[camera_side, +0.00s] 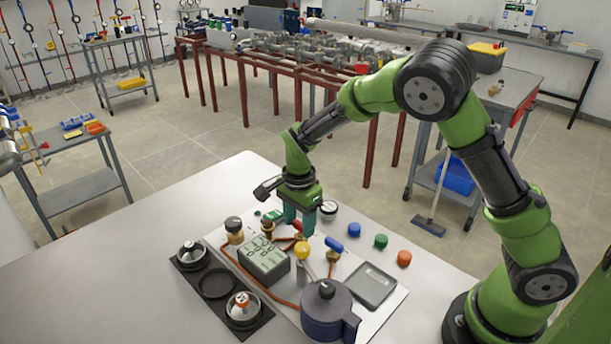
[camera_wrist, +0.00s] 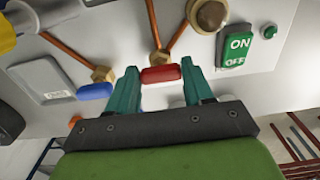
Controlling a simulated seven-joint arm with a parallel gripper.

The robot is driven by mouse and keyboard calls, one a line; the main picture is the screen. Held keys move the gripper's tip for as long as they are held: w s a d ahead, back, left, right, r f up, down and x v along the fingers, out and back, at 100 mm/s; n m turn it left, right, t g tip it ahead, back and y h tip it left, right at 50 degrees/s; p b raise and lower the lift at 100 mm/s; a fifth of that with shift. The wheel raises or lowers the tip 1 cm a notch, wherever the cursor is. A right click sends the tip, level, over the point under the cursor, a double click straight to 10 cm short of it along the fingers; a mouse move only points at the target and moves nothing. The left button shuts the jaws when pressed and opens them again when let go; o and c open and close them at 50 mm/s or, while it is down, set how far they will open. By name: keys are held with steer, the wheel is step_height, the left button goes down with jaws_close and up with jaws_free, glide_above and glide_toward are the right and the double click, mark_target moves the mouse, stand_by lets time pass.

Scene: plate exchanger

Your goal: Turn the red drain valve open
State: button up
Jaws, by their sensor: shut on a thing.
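The red drain valve handle (camera_side: 298,227) is on the white panel, partly hidden by my fingers in the side view. In the wrist view the red handle (camera_wrist: 160,74) lies crosswise between my two teal fingers, in front of a brass fitting (camera_wrist: 159,57) with copper tubes. My gripper (camera_side: 299,224) points down over the panel. In the wrist view my gripper (camera_wrist: 159,70) has a finger at each end of the red handle and is shut on it.
A blue valve handle (camera_side: 334,244) sits close by on the panel. The ON/OFF switch (camera_wrist: 236,46) is on the other side.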

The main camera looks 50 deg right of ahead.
steer(key=shift+n, duration=0.4)
steer(key=n, duration=0.4)
steer(key=shift+s, duration=0.1)
steer(key=n, duration=0.4)
steer(key=shift+s+d, duration=0.1)
steer(key=n, duration=0.5)
steer(key=shift+d, duration=0.1)
steer(key=shift+r+n, duration=0.1)
steer(key=shift+n, duration=1.9)
steer(key=o, duration=1)
steer(key=shift+o, duration=0.2)
step_height(320, 180, up, 17)
